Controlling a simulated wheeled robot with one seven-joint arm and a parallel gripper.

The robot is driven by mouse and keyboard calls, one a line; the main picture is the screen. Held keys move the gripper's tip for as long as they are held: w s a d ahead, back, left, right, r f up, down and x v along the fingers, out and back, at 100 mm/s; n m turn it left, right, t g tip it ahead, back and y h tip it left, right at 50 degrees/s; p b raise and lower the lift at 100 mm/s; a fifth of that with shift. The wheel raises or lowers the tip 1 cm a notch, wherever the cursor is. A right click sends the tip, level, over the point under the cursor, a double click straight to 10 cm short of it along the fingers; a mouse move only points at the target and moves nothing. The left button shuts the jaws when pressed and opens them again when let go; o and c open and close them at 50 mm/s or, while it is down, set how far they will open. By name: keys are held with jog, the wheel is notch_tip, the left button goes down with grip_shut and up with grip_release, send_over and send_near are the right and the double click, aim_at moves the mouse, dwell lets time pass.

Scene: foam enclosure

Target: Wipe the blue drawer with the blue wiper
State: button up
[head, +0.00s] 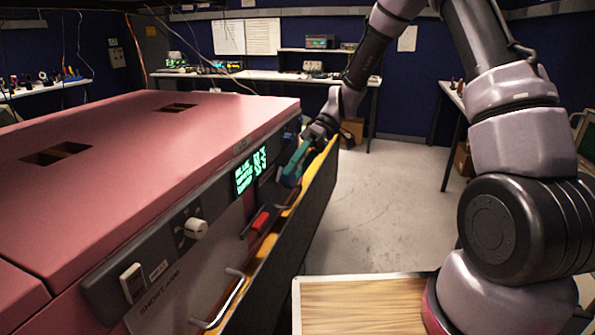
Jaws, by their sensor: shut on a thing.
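My gripper (309,140) is at the far end of the pink machine's front, shut on a teal-blue wiper (294,164). The wiper is tilted, its lower end down in the narrow gap between the front panel and a dark, yellow-edged flap. I cannot tell whether it touches a surface there. No blue drawer can be clearly made out; the lower front is hidden by the flap and the arm's end.
The pink machine (165,135) fills the left, with a green display (250,171) and white knob (195,228). A red-handled tool (258,222) lies in the gap beside the dark flap (312,215). A wooden-topped surface (360,305) is in front.

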jog(key=shift+w+a, duration=0.1)
jog(key=shift+a, duration=0.2)
jog(key=shift+w, duration=0.1)
jog(key=shift+w+d, duration=0.35)
jog(key=shift+w, duration=0.45)
jog(key=shift+w+d, duration=0.3)
jog(key=shift+w, duration=0.5)
jog(key=shift+s+a, duration=0.4)
jog(key=shift+s, duration=0.45)
jog(key=shift+s+a, duration=0.35)
jog(key=shift+s, duration=0.5)
jog(key=s+d, duration=0.2)
jog(key=d, duration=0.3)
jog(key=shift+d, duration=0.35)
jog(key=shift+d, duration=0.1)
jog(key=shift+s+d, duration=0.25)
jog(key=shift+d, duration=0.4)
jog(key=shift+s+d, duration=0.25)
jog(key=shift+d, duration=0.4)
